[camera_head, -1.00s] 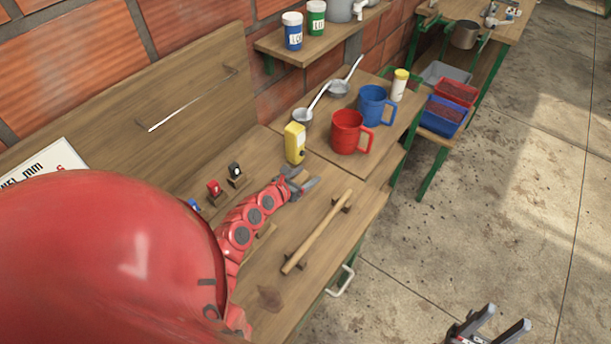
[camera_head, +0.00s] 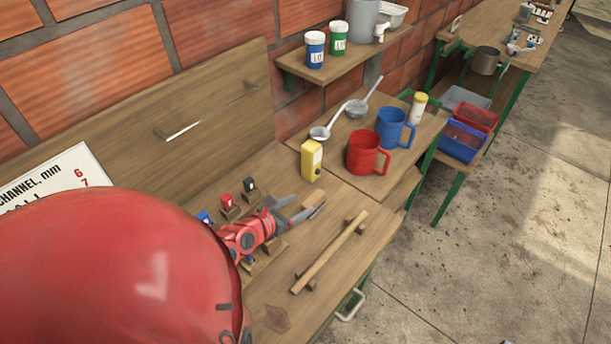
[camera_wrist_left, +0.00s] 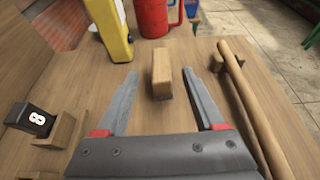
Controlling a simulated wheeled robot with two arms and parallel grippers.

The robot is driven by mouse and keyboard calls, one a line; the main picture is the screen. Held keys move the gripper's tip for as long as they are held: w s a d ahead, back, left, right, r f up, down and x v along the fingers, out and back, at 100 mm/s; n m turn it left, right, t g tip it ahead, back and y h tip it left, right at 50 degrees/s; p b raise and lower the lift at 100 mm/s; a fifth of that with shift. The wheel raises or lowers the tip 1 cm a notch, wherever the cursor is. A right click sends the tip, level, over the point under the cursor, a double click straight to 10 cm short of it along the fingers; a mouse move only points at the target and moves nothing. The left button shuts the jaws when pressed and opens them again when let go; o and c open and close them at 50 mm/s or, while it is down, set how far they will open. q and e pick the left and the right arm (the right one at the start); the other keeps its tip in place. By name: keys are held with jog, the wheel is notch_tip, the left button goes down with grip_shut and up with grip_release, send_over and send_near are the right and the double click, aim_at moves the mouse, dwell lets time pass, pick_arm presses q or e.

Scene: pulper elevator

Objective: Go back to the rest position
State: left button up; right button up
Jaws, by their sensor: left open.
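My left gripper (camera_head: 314,207) is open over the wooden workbench (camera_head: 345,280). It also shows in the left wrist view (camera_wrist_left: 160,74), with its two fingers spread. A small wooden block (camera_wrist_left: 162,82) stands on the bench, in line with the gap between the fingers. I see nothing held. A yellow box-shaped device (camera_head: 312,162) stands just beyond the fingertips. A wooden stick (camera_head: 330,252) lies on small supports to the right of the gripper. My right gripper is out of view.
Small tags on wooden holders, one black (camera_head: 249,184) and one red (camera_head: 226,199), stand behind the left arm. A red mug (camera_head: 363,152), a blue mug (camera_head: 392,127) and two ladles stand farther along. Open floor (camera_head: 500,240) lies to the right.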

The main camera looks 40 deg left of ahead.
pick_arm(q)
jog(key=shift+s+r, duration=0.1)
jog(key=shift+s, duration=0.3)
